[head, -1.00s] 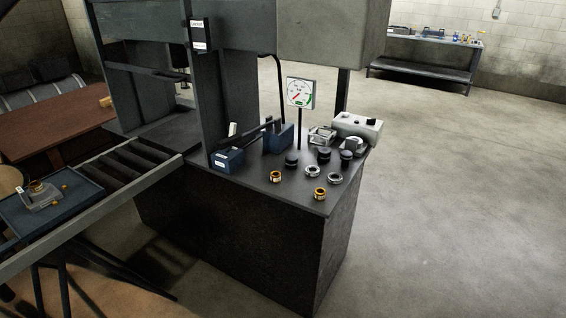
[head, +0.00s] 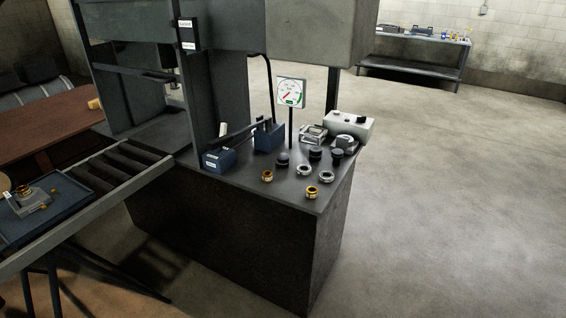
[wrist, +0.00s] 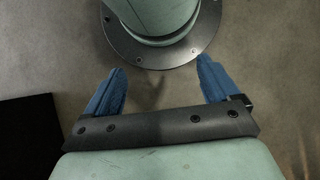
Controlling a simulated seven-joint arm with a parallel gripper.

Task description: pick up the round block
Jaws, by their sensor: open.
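Several short black round pieces stand on the dark bench top (head: 250,185) in the head view: one at the left (head: 283,157), one behind it to the right (head: 315,152) and one at the right (head: 337,153). I cannot tell for sure which one is the round block. My gripper (wrist: 162,80) shows only in the wrist view. Its two blue fingers are wide apart with nothing between them, above bare floor. It is away from the bench pieces, none of which show in the wrist view.
Gold rings (head: 312,191) and silver rings (head: 326,177) lie near the black pieces. A dial gauge (head: 291,91), blue blocks (head: 219,158) and a pale box (head: 349,127) stand around them. A press frame rises behind. Left is a roller conveyor with a blue tray (head: 75,218). Floor at right is clear.

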